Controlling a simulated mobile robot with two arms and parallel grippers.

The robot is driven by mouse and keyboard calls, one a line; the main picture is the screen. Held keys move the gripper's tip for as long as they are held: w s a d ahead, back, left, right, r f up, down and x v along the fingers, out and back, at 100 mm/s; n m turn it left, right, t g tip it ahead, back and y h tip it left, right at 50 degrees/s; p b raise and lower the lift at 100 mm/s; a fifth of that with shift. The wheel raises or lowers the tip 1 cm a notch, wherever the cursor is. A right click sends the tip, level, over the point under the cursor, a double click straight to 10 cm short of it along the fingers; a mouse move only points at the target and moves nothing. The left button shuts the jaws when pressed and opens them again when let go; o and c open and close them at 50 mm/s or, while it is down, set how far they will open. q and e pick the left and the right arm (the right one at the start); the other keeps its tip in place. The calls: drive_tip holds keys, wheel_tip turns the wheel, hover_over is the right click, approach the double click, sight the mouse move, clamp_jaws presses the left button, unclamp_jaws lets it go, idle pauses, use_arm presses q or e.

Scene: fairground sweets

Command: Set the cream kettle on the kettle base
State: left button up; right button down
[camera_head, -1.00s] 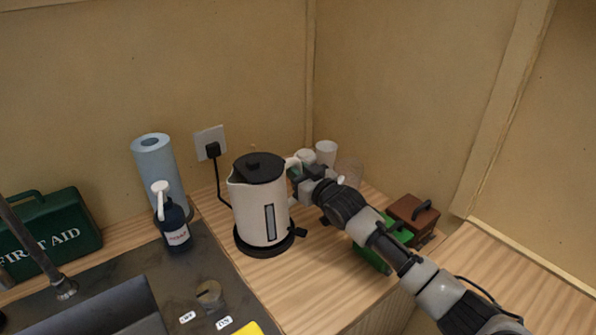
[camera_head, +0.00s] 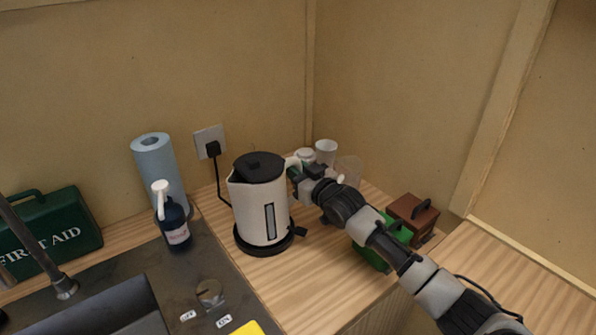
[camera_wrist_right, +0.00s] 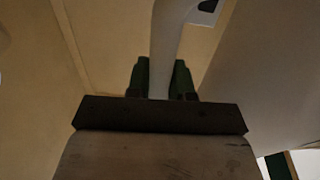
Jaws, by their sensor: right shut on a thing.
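The cream kettle (camera_head: 252,212) with a black lid stands upright on the round black kettle base (camera_head: 265,248) on the wooden counter. My right gripper (camera_head: 294,168) is at the right side of the kettle, at the top of its handle. In the right wrist view the dark fingers (camera_wrist_right: 163,80) are shut on the pale handle (camera_wrist_right: 166,50). From the head view I cannot tell whether the kettle is fully seated on the base. My left gripper is not in view.
A dark soap bottle (camera_head: 174,226), a blue paper roll (camera_head: 158,168) and a green first aid box (camera_head: 48,230) stand at the left. White cups (camera_head: 326,152) are behind my right gripper. A green box (camera_head: 372,256) and a brown box (camera_head: 412,214) sit at the right.

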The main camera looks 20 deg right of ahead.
drive_tip(key=shift+f+b, duration=0.4)
drive_tip(key=shift+f, duration=0.1)
drive_tip(key=c, duration=1.3)
unclamp_jaws()
drive_tip(key=shift+s+f, duration=0.1)
drive_tip(key=p+v, duration=0.7)
drive_tip(key=v, duration=0.4)
